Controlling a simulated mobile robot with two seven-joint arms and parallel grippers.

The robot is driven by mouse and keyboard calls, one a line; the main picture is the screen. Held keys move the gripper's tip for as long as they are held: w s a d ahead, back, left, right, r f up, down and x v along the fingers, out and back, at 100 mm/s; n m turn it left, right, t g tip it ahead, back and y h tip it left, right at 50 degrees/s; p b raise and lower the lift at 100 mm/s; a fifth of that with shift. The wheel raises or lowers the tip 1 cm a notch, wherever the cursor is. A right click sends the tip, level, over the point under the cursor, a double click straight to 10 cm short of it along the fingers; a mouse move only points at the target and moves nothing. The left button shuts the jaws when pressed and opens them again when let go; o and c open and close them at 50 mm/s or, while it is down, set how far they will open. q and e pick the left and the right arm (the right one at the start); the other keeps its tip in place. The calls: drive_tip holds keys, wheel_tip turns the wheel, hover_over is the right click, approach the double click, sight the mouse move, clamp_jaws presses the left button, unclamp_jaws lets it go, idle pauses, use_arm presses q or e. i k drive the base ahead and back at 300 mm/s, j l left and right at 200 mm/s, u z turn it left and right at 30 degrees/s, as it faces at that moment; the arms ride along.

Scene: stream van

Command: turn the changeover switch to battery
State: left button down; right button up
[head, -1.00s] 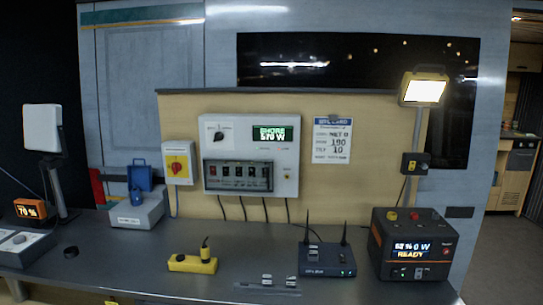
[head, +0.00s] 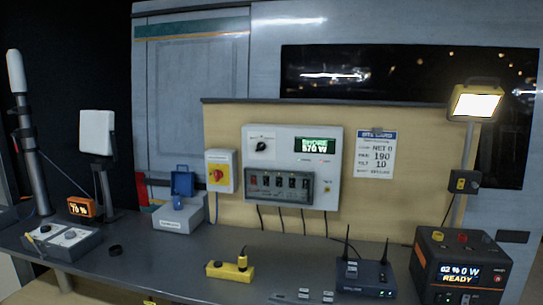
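A white wall panel (head: 333,140) on the beige board holds a black rotary knob (head: 261,146) at its upper left, which looks like the changeover switch. The small labels around the knob and its exact setting are too blurred to read. A green-lit display (head: 314,145) right of the knob shows a line that looks like SHORE, with 570 W below. A row of breakers (head: 280,185) sits under the knob behind a dark frame. Neither of my grippers is in view.
A yellow box with a red rotary switch (head: 217,176) is left of the panel. On the grey bench (head: 200,262) stand a blue-lidded grey case (head: 178,216), a yellow socket block (head: 230,271), a router (head: 365,277) and a power station (head: 460,265). Bench space below the panel is mostly clear.

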sight(260, 146)
drive_tip(key=i+j, duration=0.2)
drive_tip(key=j, duration=0.2)
drive_tip(key=i+j+u, duration=0.1)
drive_tip(key=i+j, duration=0.15)
drive_tip(key=j, duration=0.2)
drive_tip(key=i+j, duration=0.25)
drive_tip(key=j, duration=0.15)
drive_tip(key=i+j+u, duration=0.1)
drive_tip(key=j, duration=0.3)
drive_tip(key=i, duration=0.1)
